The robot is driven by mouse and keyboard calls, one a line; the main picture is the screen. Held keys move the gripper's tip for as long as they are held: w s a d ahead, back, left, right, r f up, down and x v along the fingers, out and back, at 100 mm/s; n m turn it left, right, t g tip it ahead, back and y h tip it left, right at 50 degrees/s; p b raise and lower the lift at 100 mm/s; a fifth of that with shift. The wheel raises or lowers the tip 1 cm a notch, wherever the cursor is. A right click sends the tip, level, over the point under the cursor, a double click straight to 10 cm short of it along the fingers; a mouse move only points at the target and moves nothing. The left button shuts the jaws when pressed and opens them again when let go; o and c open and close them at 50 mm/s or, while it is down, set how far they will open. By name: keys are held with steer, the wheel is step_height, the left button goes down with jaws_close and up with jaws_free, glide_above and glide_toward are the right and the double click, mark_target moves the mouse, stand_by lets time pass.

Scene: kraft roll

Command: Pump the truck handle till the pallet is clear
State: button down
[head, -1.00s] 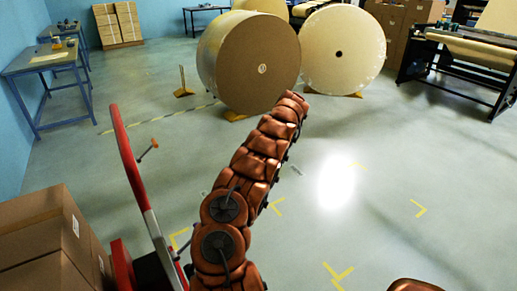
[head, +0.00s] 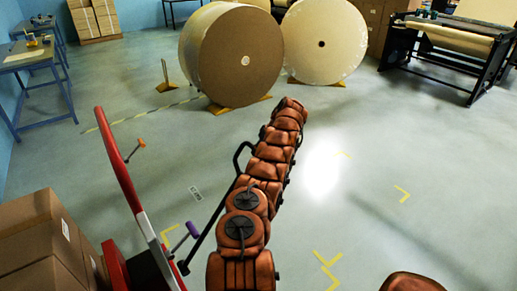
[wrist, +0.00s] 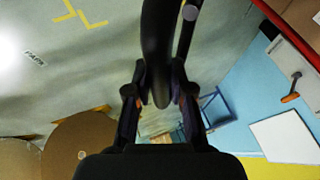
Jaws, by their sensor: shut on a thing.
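The truck handle is a black loop (head: 240,160) on a long black shaft (head: 208,238) that leans up and to the right, partly hidden behind my arm in the head view. In the wrist view, my gripper (wrist: 160,98) has its two fingers on either side of the dark handle bar (wrist: 160,50) and is shut on it. The head view hides my gripper behind the arm. A purple-ended lever (head: 192,230) stands near the shaft's foot. The pallet is not clearly seen; stacked cardboard boxes (head: 40,236) stand at the lower left.
Large paper rolls (head: 230,55) stand at the back, a black roll machine (head: 450,45) at the back right. The floor right of my arm is clear, with yellow marks.

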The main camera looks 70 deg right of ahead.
steer(key=shift+s+d+f, duration=0.2)
steer(key=shift+f, duration=0.3)
steer(key=shift+s+d+f, duration=0.15)
steer(key=shift+d+f, duration=0.05)
steer(key=shift+f, duration=0.25)
steer(key=shift+w, duration=0.15)
steer(key=c, duration=1.2)
jaws_free()
steer(key=shift+w+r, duration=0.1)
steer(key=shift+o, duration=0.9)
steer(key=shift+d+r+p, duration=0.1)
steer(key=shift+d+p, duration=0.05)
steer(key=shift+p, duration=0.15)
steer(key=shift+s+d+r, duration=0.1)
steer(key=shift+s+r, duration=0.1)
steer(key=shift+s, duration=0.1)
